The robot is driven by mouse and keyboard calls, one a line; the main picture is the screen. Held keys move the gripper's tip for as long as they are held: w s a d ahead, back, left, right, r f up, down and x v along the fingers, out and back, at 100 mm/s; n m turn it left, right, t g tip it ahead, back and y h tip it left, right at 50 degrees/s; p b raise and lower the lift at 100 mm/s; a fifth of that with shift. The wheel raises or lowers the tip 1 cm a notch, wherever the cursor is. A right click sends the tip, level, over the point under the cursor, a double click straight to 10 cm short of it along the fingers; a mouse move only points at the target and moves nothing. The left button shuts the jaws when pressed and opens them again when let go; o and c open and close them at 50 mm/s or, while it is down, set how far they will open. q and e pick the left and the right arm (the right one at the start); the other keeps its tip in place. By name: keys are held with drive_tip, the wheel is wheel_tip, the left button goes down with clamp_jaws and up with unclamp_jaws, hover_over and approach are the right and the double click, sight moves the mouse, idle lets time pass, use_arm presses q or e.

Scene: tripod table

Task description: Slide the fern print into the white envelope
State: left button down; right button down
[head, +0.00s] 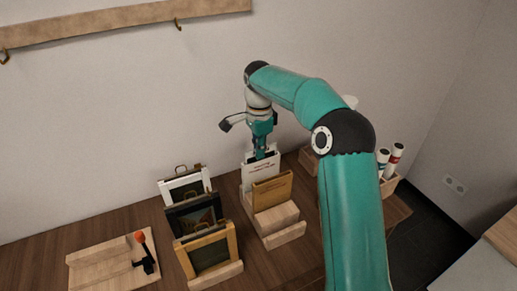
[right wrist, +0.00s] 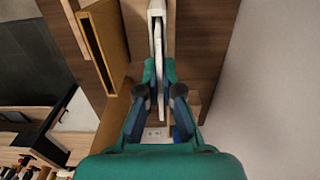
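The white envelope (head: 260,171) stands upright in a wooden rack, with small reddish print on its front. Its open top edge (right wrist: 156,8) shows in the right wrist view. My right gripper (head: 262,154) is directly above the envelope, pointing down. In the right wrist view, my right gripper (right wrist: 160,72) is shut on a thin pale sheet (right wrist: 160,100), seen edge-on, which I take for the fern print. The sheet runs from between the fingers to the envelope's mouth; how deep it reaches inside is hidden. Its picture face does not show. My left gripper is not in view.
A tan envelope (head: 272,192) stands just in front of the white one in the rack (head: 283,238). Several picture frames (head: 207,248) stand to the left. A wooden board (head: 98,265) with a red-tipped tool lies farther left. Capped tubes (head: 394,158) stand at the right.

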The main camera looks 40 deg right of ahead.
drive_tip(key=shift+f, duration=0.15)
drive_tip(key=c, duration=1.2)
unclamp_jaws()
drive_tip(key=shift+c, duration=0.2)
wheel_tip(320, 180, up, 9)
drive_tip(key=p, duration=0.8)
drive_tip(key=shift+p, duration=0.35)
